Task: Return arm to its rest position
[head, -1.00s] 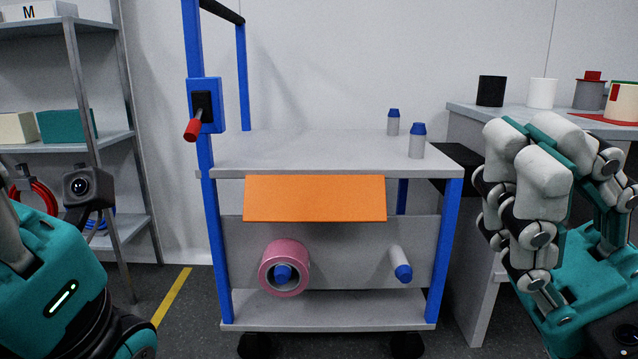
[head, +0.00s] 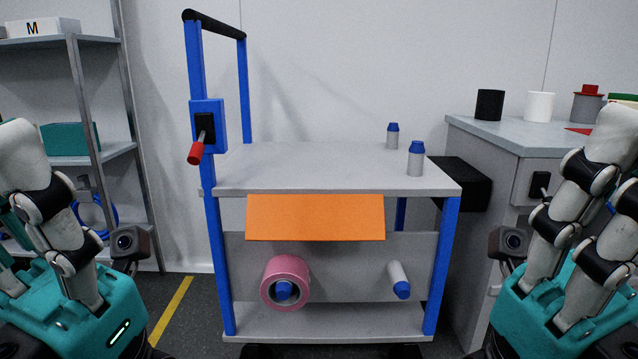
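My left gripper (head: 28,165) is at the left edge of the head view, its teal palm low and its pale, black-jointed fingers pointing up. The edge cuts off part of it. My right gripper (head: 608,165) is at the right edge in a similar pose, its fingers leaning up and right, partly cut off. Nothing shows in either hand, but the frame does not show how far apart the fingertips are.
A shelf (head: 92,110) stands left. A grey counter (head: 500,132) with several containers stands right. Floor is clear around the yellow line (head: 172,308).

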